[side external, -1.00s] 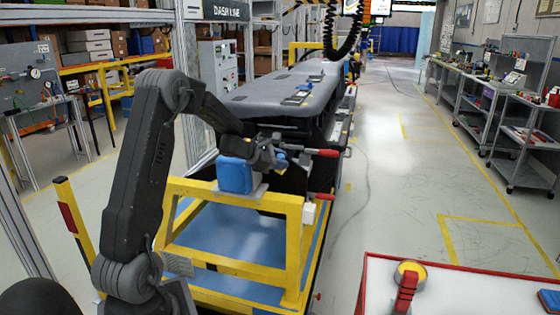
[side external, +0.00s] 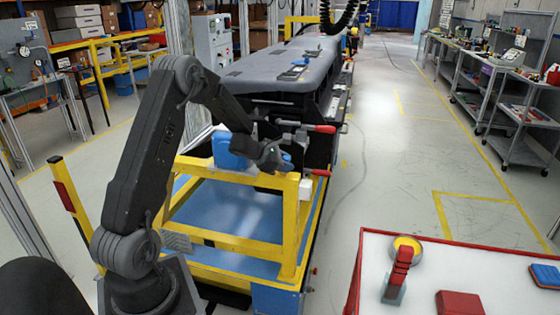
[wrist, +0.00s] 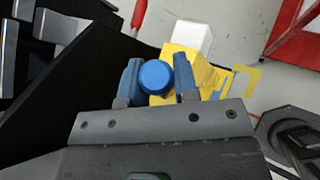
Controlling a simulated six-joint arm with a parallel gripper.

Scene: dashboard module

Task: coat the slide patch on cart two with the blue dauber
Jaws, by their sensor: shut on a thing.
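My gripper (side external: 276,164) is at the near right corner of a yellow-framed cart (side external: 245,262), beside a dark grey dashboard module (side external: 275,68). In the wrist view my gripper (wrist: 158,84) has its blue fingers closed on a round blue piece, the blue dauber (wrist: 156,76), seen end-on. Yellow cart frame and a white block (wrist: 190,37) lie just beyond the fingers. What the dauber's tip touches is hidden. I cannot make out a slide patch or a cart number.
Red-handled clamps (side external: 321,129) stick out near the gripper. A red-edged table (side external: 425,290) at the front right holds a red-handled tool (side external: 402,262) by a yellow ring, a red block (side external: 460,303) and a blue pad (side external: 546,275). The floor aisle (side external: 400,180) is clear.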

